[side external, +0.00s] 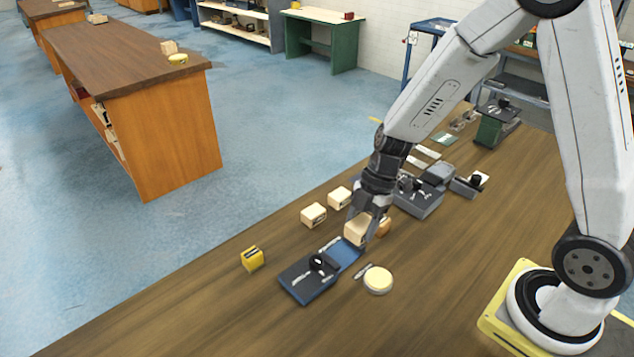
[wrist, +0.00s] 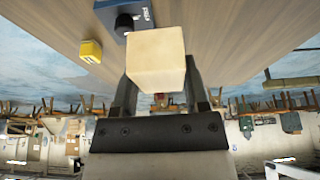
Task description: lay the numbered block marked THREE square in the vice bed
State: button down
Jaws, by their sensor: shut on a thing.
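My gripper (side external: 367,228) is shut on a pale wooden block (side external: 356,230), which sits at or just above the right end of the blue vice bed (side external: 343,252). In the wrist view the block (wrist: 157,58) is between the two fingers (wrist: 160,95), and its visible faces look plain; I cannot read a number on it. The vice (side external: 308,280) is dark blue with a black knob and lies on the wooden bench; part of it shows behind the block in the wrist view (wrist: 140,18). I cannot tell whether the block touches the bed.
Two pale blocks (side external: 314,215) (side external: 339,197) stand behind the vice, and a brownish block (side external: 384,226) is close right of my gripper. A yellow block (side external: 252,259) is left; a round cream-topped tin (side external: 378,279) is in front. Another dark vice (side external: 418,197) stands further right.

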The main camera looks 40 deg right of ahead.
jog(key=s+d, duration=0.2)
jog(key=s, duration=0.6)
jog(key=shift+d+r, duration=0.15)
send_over(338, 257)
jog(key=s+d, duration=0.1)
notch_tip(338, 257, down, 8)
jog(key=shift+s+d+f, duration=0.15)
jog(key=shift+f, duration=0.05)
jog(key=shift+w+f, duration=0.4)
jog(key=shift+f, duration=0.05)
jog(key=shift+w+f, duration=0.25)
jog(key=shift+f, duration=1.6)
jog(key=shift+f, duration=0.2)
